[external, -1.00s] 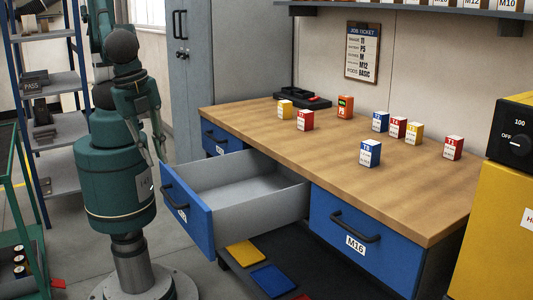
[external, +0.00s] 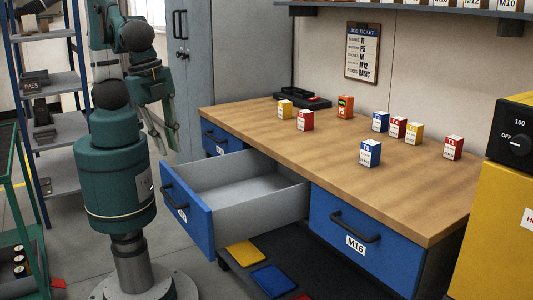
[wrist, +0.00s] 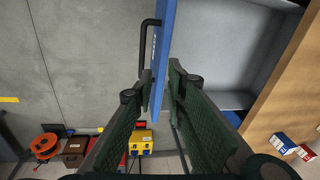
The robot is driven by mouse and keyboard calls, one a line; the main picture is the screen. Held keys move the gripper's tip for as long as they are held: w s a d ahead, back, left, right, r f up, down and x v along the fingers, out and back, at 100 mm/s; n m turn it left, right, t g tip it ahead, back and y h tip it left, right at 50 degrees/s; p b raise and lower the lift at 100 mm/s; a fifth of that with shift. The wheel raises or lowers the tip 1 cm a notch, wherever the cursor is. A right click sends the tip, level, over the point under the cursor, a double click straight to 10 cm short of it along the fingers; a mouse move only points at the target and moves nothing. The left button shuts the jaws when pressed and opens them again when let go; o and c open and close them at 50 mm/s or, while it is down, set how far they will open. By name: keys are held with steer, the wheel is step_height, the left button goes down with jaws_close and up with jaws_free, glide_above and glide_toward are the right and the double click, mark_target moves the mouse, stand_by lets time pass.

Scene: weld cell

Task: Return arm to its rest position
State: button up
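My gripper (external: 172,145) hangs beside my green arm in the external view, pointing down, near the far-left corner of the open drawer. In the wrist view its two green finger pads (wrist: 156,86) stand apart with a gap between them, and nothing is held. The drawer's blue front (external: 186,212) is pulled out to the left, and its grey inside (external: 240,185) looks empty. In the wrist view the blue drawer front (wrist: 161,50) and its black handle (wrist: 145,45) lie beyond the fingertips; I cannot tell the exact distance.
The wooden bench (external: 300,145) carries several small red, blue and yellow boxes and an orange one (external: 345,106). A closed drawer (external: 365,240) is at right. A shelf rack (external: 55,90) stands left, a grey cabinet (external: 185,90) behind, a yellow machine (external: 500,220) far right.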

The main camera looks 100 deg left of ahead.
steer(key=w+a+r+n+t, duration=0.2)
steer(key=a+r+n, duration=0.2)
steer(key=a, duration=0.9)
steer(key=w+a+r+n+t, duration=0.2)
steer(key=a+r, duration=0.5)
steer(key=a, duration=0.7)
steer(key=shift+w+r+n+t+h, duration=0.15)
steer(key=shift+n+t+h, duration=0.25)
steer(key=shift+n+t, duration=0.4)
